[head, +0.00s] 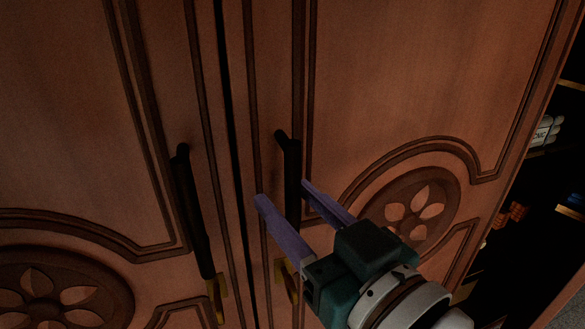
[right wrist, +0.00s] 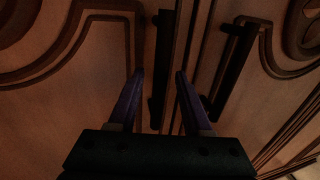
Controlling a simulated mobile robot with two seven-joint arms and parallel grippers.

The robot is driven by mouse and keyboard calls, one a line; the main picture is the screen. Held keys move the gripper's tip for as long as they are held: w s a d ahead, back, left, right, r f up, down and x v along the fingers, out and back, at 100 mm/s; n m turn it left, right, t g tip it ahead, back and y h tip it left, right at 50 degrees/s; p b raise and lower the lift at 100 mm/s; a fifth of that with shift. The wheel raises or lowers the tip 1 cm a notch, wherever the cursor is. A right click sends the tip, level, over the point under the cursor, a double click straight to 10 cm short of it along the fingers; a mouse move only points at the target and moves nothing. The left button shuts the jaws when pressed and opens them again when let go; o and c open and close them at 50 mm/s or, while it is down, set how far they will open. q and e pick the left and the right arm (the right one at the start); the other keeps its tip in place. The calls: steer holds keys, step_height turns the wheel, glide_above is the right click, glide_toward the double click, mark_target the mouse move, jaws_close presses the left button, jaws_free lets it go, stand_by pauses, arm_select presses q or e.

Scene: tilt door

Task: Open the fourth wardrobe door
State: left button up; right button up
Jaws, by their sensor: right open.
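Two brown carved wardrobe doors fill the head view, a left door (head: 80,110) and a right door (head: 400,80), with a dark seam between them. Each has a long black vertical bar handle by the seam: the left door's handle (head: 194,215) and the right door's handle (head: 291,165). My right gripper (head: 284,193) is open, with its purple fingers on either side of the right door's handle. In the right wrist view that handle (right wrist: 161,60) appears between the open fingers; contact cannot be told. Both doors look shut. My left gripper is out of view.
Past the right door's outer edge, dark open shelves (head: 550,165) hold several small items, including white containers (head: 545,131). The left door's handle (right wrist: 234,65) stands close beside my right gripper in the wrist view. Yellow brackets (head: 217,298) sit near the handles' lower ends.

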steer(key=shift+w, duration=0.1)
jaws_close()
stand_by(0.4)
stand_by(1.0)
